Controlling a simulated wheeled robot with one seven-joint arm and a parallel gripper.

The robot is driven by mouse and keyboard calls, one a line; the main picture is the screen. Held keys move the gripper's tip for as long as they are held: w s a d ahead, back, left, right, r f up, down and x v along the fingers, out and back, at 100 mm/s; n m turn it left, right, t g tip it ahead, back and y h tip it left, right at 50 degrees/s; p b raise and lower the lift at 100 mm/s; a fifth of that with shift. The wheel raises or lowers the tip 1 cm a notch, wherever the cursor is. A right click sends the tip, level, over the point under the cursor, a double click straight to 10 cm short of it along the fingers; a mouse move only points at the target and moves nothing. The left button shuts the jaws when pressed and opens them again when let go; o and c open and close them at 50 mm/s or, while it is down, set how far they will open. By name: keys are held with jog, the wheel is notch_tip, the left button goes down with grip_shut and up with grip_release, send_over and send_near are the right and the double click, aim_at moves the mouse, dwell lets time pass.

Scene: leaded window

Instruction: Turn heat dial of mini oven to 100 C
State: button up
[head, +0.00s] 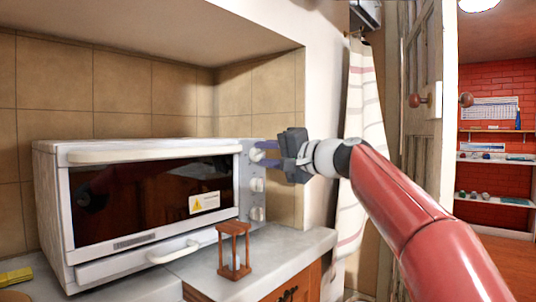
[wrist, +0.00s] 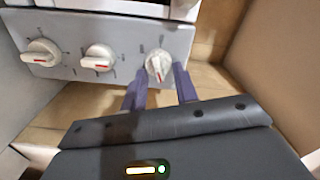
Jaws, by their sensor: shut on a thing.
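The white mini oven (head: 48,190) stands on the counter at the left, its control panel (head: 246,225) at its right end with three white dials in a column. My gripper (head: 264,152) is at the top dial (head: 256,154), its purple fingers reaching in from the right. In the wrist view the same dial (wrist: 158,64) is the rightmost, and my gripper (wrist: 161,80) is shut on it, one finger on each side. A red pointer mark shows on its knob. The scale marks around it are too small to read, so its temperature setting cannot be told.
The middle dial (head: 257,185) and bottom dial (head: 257,214) are close below. A small wooden hourglass-like stand (head: 234,250) is on the counter before the oven. A tiled wall (head: 235,100) is behind; a striped curtain (head: 362,130) hangs near my arm.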

jog(key=o, duration=1)
jog(key=shift+c, duration=0.2)
jog(key=b+v, duration=0.2)
jog(key=v, duration=0.6)
jog(key=shift+b, duration=0.3)
